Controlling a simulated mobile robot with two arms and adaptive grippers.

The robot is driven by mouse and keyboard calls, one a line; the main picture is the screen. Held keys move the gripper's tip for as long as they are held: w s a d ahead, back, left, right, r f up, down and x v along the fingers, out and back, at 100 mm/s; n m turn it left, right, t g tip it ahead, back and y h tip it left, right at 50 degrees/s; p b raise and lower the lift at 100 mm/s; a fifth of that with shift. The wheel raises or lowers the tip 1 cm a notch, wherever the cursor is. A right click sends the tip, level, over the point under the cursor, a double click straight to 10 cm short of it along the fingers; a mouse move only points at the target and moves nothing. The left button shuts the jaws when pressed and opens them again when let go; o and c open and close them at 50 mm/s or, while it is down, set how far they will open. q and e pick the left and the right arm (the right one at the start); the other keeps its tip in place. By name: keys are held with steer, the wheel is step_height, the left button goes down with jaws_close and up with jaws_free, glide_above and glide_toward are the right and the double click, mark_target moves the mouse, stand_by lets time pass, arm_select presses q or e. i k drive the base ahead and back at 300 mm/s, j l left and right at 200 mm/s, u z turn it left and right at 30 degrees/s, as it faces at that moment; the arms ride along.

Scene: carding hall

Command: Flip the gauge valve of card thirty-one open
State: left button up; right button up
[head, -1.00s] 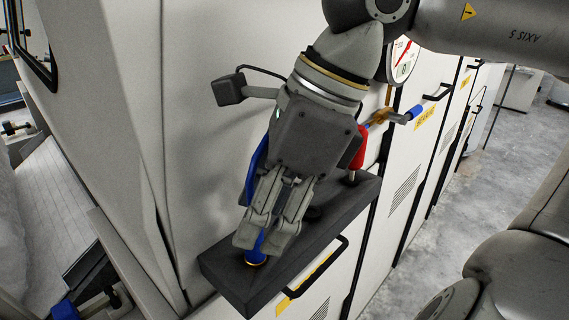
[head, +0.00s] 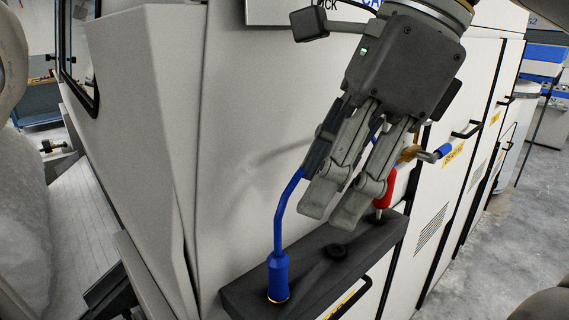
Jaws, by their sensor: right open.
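The gauge valve shows as a brass body (head: 409,153) on the front of the machine, partly hidden behind my right gripper. A short grey piece and a blue end (head: 444,151) stick out to its right. I cannot tell whether the valve is open or shut. The gauge is hidden behind my right gripper and arm. My right gripper (head: 334,207) is open and empty, fingers pointing down and left, left of the valve and above a dark shelf (head: 240,301). My left gripper is not in view.
A blue bent tube with a blue base (head: 279,272) stands on the shelf, close to my right fingers. A red-handled thing (head: 388,186) is partly hidden behind them. Black door handles (head: 466,131) stick out further right. The grey floor (head: 500,240) at right is clear.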

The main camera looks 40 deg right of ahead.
mark_target(445, 149)
steer(key=k, duration=1)
